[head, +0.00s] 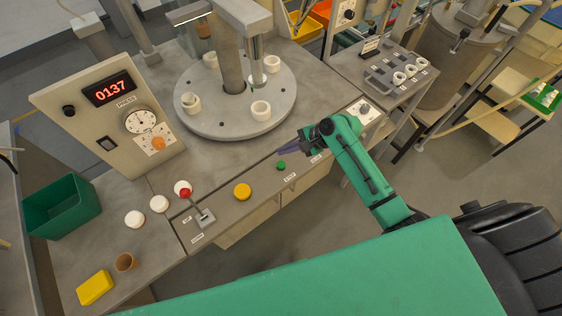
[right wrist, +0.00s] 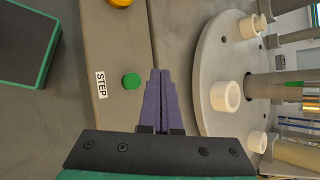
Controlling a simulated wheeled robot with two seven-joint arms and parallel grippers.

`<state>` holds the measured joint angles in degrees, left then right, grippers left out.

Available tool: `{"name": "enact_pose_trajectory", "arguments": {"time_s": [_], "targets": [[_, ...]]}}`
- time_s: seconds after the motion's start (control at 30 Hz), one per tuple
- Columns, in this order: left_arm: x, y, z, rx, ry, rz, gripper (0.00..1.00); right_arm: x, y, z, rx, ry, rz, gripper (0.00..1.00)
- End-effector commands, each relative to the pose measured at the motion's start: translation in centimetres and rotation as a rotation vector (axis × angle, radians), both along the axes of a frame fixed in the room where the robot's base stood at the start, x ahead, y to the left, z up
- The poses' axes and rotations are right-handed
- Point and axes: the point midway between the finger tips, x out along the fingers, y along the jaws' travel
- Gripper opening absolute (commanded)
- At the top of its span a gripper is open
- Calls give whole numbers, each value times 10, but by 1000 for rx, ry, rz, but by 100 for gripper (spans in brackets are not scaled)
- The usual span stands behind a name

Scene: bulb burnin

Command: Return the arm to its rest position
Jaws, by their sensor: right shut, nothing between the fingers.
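My right gripper (head: 284,151) is over the bench near the front edge of the round turntable, just beyond the green STEP button (head: 281,165). Its purple fingers (right wrist: 159,100) are shut together with nothing between them. In the right wrist view, the green button (right wrist: 131,81) lies left of the fingertips, apart from them. The green right arm (head: 360,165) reaches in from the lower right. My left gripper is not seen in the head view.
The turntable (head: 205,125) carries several white sockets. A yellow button (head: 242,191) and a red-knobbed lever (head: 186,193) sit on the front panel. A display panel (head: 60,100) reads 0137. A green bin (head: 62,208), yellow block (head: 95,288) and brown cup (head: 125,262) are at left.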

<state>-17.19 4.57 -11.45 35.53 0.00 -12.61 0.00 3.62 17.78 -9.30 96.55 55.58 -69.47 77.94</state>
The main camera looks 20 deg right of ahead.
Motion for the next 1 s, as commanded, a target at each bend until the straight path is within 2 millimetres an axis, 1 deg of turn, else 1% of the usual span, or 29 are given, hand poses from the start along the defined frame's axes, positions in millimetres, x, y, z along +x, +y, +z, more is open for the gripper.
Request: {"name": "enact_pose_trajectory", "arguments": {"time_s": [0.6, 0.67, 0.77, 0.83, 0.9, 1.0], "targets": [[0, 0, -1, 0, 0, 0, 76, 0, 0, -1, 0, 0, 0, 0], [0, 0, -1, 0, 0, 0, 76, -3, 0, -2, -13, -9, 17, 0], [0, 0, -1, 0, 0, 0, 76, -24, 0, -6, -127, -95, 145, 0], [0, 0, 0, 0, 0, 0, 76, -46, -3, -9, -257, -188, 294, 0], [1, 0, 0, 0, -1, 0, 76, -67, -11, -7, -395, -278, 447, 0], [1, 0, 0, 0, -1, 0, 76, -93, -26, 0, -563, -369, 635, 0]]}}
